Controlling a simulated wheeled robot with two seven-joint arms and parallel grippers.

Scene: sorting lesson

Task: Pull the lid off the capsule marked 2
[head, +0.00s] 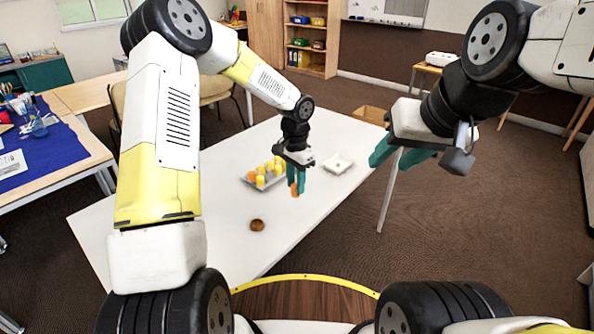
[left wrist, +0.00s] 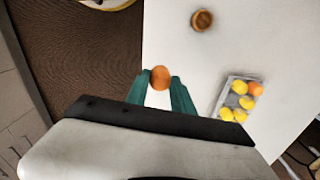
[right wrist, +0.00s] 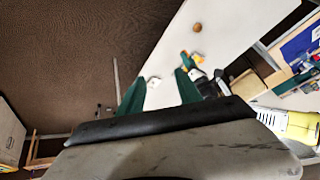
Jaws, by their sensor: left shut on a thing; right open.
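My left gripper (head: 296,178) is shut on a small orange piece (left wrist: 160,77), held above the white table. I cannot tell whether it is a whole capsule or a lid. A grey tray (left wrist: 222,97) holds several yellow and orange capsules; in the head view the tray (head: 250,183) is just left of the left gripper. No number is readable on any of them. A round brown-orange thing (head: 257,225) lies alone on the table nearer me, also in the left wrist view (left wrist: 202,20). My right gripper (head: 398,157) is open and empty, beyond the table's right edge.
A small white tray (head: 338,164) sits on the white table (head: 220,245), right of the left gripper. The table's front part is mostly clear. A side table with a blue cloth (head: 62,140) stands at the left, and chairs stand behind.

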